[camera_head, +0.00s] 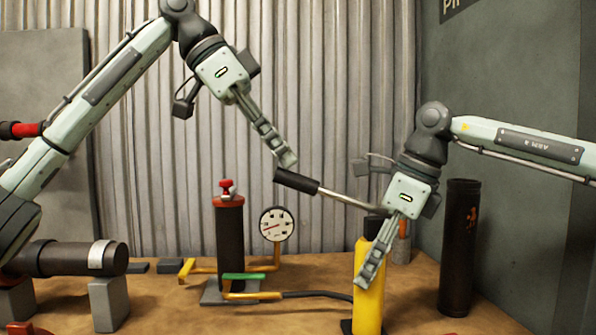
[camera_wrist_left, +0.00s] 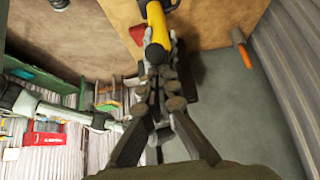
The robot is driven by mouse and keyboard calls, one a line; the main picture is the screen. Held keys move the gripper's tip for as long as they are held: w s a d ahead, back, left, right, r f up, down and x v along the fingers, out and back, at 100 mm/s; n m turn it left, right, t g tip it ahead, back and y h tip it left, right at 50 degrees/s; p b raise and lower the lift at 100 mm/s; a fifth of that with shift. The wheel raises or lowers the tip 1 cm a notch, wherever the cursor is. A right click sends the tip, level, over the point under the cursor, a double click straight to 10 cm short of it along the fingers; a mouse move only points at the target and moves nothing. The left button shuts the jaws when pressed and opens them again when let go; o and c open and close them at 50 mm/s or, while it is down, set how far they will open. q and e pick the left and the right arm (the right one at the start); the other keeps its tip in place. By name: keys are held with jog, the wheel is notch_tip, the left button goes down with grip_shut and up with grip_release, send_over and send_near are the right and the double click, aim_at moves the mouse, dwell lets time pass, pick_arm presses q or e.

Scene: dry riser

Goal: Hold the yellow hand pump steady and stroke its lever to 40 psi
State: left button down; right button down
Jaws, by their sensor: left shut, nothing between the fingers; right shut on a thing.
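The yellow hand pump (camera_head: 369,300) stands upright on the wooden bench. Its lever, a metal rod (camera_head: 350,199) with a black grip (camera_head: 297,181), slants up to the left from the pump's top. My right gripper (camera_head: 366,275) is shut on the pump's body. My left gripper (camera_head: 287,158) is shut and empty, just above the black grip's end; whether they touch I cannot tell. In the left wrist view the yellow pump (camera_wrist_left: 157,28) shows beyond my left gripper's fingers (camera_wrist_left: 160,95). The white dial gauge (camera_head: 276,224) stands left of the pump; its reading is too small to make out.
A dark cylinder with a red valve (camera_head: 229,235) stands beside the gauge, with yellow pipes and a black hose (camera_head: 318,294) in front. A dark tube (camera_head: 459,245) stands at right. A horizontal black pipe (camera_head: 75,258) rests on grey blocks at left. Corrugated wall stands behind.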

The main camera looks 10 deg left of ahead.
aim_at(281, 182)
pick_arm(q)
jog(key=shift+f, duration=0.15)
jog(key=shift+f, duration=2.2)
jog(key=a, duration=0.2)
jog(key=s+a+r, duration=0.1)
jog(key=shift+r, duration=0.1)
jog(key=v, duration=1.2)
